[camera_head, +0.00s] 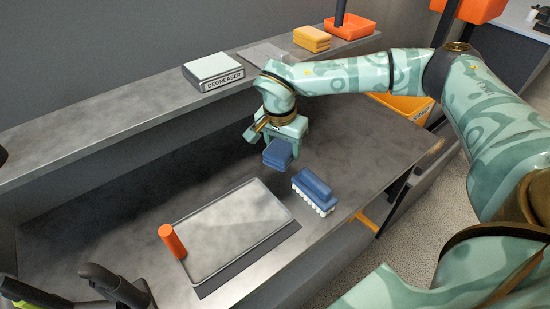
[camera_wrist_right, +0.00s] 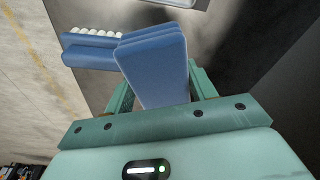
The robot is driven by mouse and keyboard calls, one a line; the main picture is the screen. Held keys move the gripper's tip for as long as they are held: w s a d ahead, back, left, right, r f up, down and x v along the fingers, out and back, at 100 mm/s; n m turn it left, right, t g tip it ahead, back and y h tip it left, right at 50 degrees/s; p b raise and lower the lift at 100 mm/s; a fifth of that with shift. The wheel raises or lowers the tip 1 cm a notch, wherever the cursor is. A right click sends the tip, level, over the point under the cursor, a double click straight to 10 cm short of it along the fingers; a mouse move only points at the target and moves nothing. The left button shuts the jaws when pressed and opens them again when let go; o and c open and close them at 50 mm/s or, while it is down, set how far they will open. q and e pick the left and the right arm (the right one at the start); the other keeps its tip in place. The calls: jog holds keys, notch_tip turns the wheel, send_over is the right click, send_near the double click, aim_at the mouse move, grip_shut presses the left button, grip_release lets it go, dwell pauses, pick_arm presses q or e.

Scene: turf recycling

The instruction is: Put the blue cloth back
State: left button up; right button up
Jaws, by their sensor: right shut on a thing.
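The blue cloth (camera_head: 277,153) is a folded, layered block held between the fingers of my right gripper (camera_head: 283,140). It hangs over the steel worktop, behind the blue brush. In the right wrist view the blue cloth (camera_wrist_right: 155,72) stands between the two green fingers, with its free end sticking out past them. The blue brush (camera_head: 314,192) with white bristles lies on the worktop; it also shows in the right wrist view (camera_wrist_right: 90,48), beside the cloth. My left gripper is not in view.
The raised shelf holds a degreaser box (camera_head: 213,70), a flat grey plate (camera_head: 262,54), a folded orange cloth (camera_head: 312,39) and an orange tray (camera_head: 350,28). A yellow bin (camera_head: 405,104) stands behind my arm.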

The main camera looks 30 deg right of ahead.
jog(key=w+f, duration=0.1)
jog(key=f, duration=0.1)
jog(key=w+d+f+b, duration=0.1)
jog(key=w+f, duration=0.1)
jog(key=w+d+f+b, duration=0.1)
jog(key=w+f, duration=0.1)
jog(key=shift+w, duration=0.25)
jog(key=shift+w+d+f+b, duration=0.15)
jog(key=shift+w+f+b, duration=0.25)
jog(key=shift+f+b, duration=0.05)
notch_tip(320, 180, down, 3)
jog(key=shift+f+b, duration=0.1)
jog(key=shift+b, duration=0.5)
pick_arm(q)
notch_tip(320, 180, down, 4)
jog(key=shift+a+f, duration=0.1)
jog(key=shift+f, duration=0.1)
pick_arm(e)
jog(key=o, duration=1.1)
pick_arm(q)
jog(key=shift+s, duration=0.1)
